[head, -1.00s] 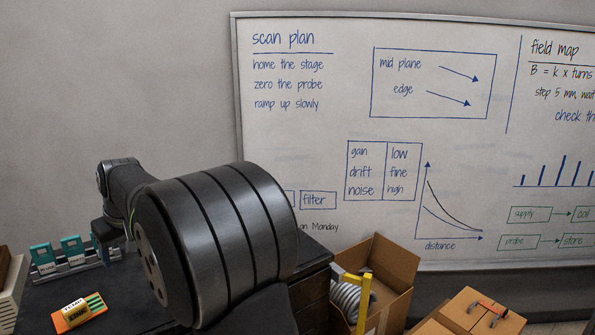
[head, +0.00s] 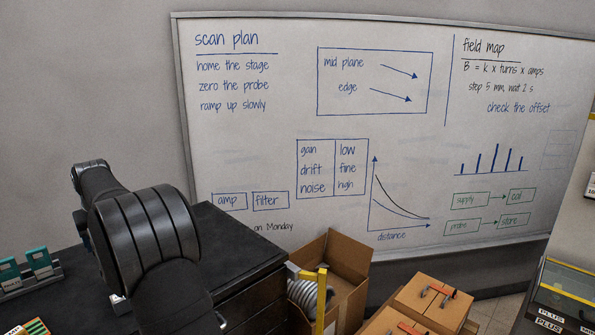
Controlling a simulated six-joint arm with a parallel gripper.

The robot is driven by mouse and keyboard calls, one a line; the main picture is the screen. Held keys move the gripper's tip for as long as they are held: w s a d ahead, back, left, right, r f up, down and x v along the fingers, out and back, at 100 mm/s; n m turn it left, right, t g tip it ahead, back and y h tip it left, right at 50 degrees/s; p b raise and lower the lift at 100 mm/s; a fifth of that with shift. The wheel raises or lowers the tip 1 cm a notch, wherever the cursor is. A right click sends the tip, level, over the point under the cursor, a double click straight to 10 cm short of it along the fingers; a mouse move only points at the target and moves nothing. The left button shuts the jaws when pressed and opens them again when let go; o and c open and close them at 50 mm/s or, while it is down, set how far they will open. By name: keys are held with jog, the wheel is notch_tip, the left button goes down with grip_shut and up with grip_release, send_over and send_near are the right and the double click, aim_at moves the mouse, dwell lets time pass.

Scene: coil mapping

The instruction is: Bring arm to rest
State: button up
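My arm (head: 145,235) stands over the black bench at the lower left, its large ribbed black joint close to the camera. The end of the arm is hidden behind my own links, so my gripper's fingers do not show. Nothing held can be seen.
The black bench (head: 240,250) has a clear top to the right of my arm. Teal pieces in a rack (head: 38,262) stand at the left edge. Cardboard boxes (head: 345,265), one holding a grey coiled hose (head: 304,294), are beside the bench. A whiteboard (head: 400,130) covers the wall.

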jog(key=s+a+f, duration=0.1)
jog(key=a+f, duration=0.3)
jog(key=a, duration=0.1)
jog(key=s+a+f, duration=0.1)
jog(key=a+f, duration=0.1)
jog(key=a, duration=0.1)
jog(key=shift+s+a, duration=0.1)
jog(key=shift+s, duration=0.2)
jog(key=shift+f, duration=0.7)
jog(key=shift+r, duration=0.1)
jog(key=shift+r, duration=0.25)
jog(key=shift+w+d+r, duration=0.1)
jog(key=shift+d+r, duration=0.15)
jog(key=shift+r, duration=0.3)
jog(key=shift+w+d+r, duration=0.1)
jog(key=shift+d+r, duration=0.15)
jog(key=shift+r, duration=0.25)
jog(key=w+d+r, duration=0.3)
jog(key=d+r, duration=0.3)
jog(key=d, duration=0.4)
jog(key=s+a+r+n, duration=0.1)
jog(key=s, duration=0.5)
jog(key=shift+s+a+n, duration=0.15)
jog(key=shift+n, duration=0.15)
